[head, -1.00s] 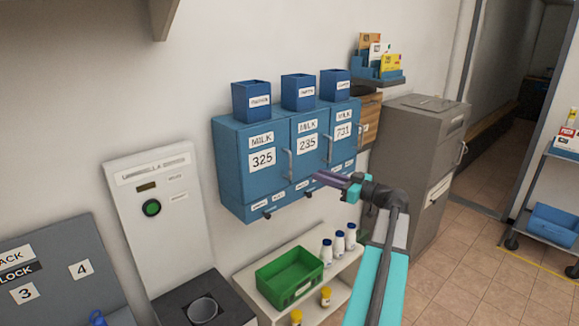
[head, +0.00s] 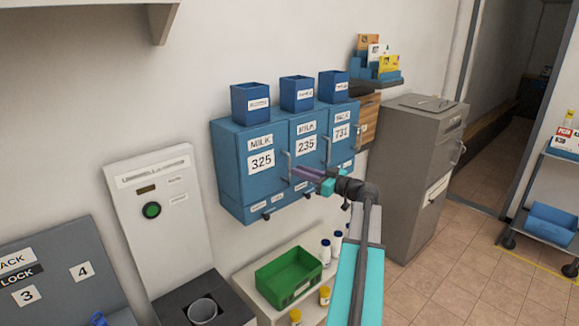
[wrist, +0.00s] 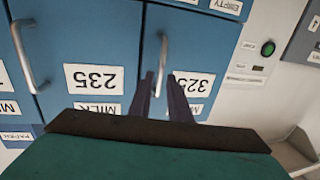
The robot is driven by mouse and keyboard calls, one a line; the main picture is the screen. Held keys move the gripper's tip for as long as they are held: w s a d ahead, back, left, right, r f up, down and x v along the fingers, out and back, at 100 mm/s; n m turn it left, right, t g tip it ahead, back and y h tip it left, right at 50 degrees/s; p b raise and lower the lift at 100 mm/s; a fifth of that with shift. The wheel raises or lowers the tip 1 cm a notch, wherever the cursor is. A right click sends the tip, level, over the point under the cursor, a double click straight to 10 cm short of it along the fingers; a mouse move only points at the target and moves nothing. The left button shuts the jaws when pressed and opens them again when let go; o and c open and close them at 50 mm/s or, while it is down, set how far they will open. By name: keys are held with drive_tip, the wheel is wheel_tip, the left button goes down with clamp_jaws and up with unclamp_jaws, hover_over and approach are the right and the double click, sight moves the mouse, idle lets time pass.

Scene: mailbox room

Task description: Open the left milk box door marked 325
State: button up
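The blue milk box door marked 325 (head: 259,183) is the leftmost of three on the wall cabinet and is closed. Its silver bar handle (head: 287,166) is upright at the door's right edge. My gripper (head: 297,173) is level with the lower part of this handle, just right of it. In the wrist view, which is upside down, door 325 (wrist: 205,50) and its handle (wrist: 163,55) show again. The two dark fingers of my gripper (wrist: 160,80) are apart, with the handle's near end showing between them. I cannot tell whether they touch it.
Door 235 (head: 306,160) and door 731 (head: 340,145) sit to the right, both closed. Blue bins (head: 297,94) stand on the cabinet. Below is a shelf with a green crate (head: 288,278) and bottles (head: 326,253). A white panel with a green button (head: 151,210) is left.

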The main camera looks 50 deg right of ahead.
sight(289, 178)
drive_tip(key=shift+w+a+p, duration=0.2)
drive_tip(key=shift+w+p, duration=0.05)
drive_tip(key=shift+w, duration=1.15)
drive_tip(key=shift+w+a+p, duration=0.2)
drive_tip(key=shift+w+p, duration=0.05)
drive_tip(key=shift+w, duration=1.1)
drive_tip(key=shift+c, duration=0.3)
clamp_jaws()
